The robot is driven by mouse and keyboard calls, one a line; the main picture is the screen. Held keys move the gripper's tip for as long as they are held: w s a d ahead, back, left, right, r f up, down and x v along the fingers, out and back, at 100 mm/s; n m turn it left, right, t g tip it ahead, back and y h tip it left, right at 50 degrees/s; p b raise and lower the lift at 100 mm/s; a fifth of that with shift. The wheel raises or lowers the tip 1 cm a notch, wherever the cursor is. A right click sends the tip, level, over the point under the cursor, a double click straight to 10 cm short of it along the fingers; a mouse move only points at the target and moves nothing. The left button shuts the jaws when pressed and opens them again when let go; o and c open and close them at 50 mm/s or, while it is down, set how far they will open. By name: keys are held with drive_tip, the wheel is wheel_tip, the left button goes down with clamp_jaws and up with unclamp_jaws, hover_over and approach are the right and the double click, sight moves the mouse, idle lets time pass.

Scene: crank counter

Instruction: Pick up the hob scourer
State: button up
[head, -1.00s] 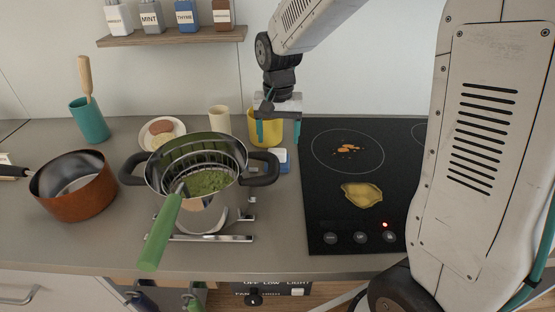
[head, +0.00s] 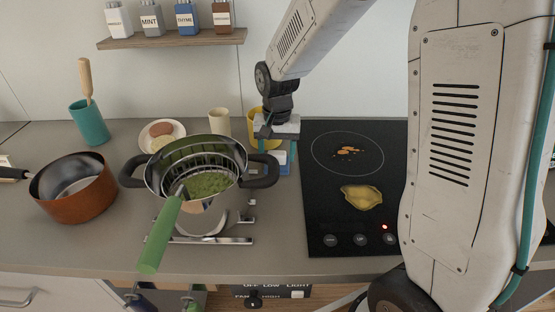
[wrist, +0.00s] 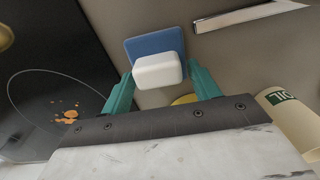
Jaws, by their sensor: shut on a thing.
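The hob scourer is a blue pad with a white block as its grip. In the wrist view the scourer (wrist: 148,45) lies between the teal fingertips of my gripper (wrist: 162,77), which are closed on the sides of the white block. In the head view my gripper (head: 277,155) points down at the counter strip between the steel pot and the black hob. The scourer (head: 284,169) shows there, partly hidden by the fingers. I cannot tell any gap between the pad and the counter.
The steel pot (head: 200,214) with a green-handled strainer (head: 158,235) stands close on the left. A yellow container (head: 254,116) and a beige cup (head: 219,121) stand behind. The black hob (head: 322,222) on the right carries a yellow patch (head: 362,196) and orange crumbs (head: 347,151).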

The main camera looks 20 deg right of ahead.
drive_tip(key=shift+r, duration=0.1)
wheel_tip(320, 180, up, 10)
drive_tip(key=shift+f, duration=0.1)
drive_tip(key=shift+o, duration=0.5)
drive_tip(key=shift+d, duration=0.1)
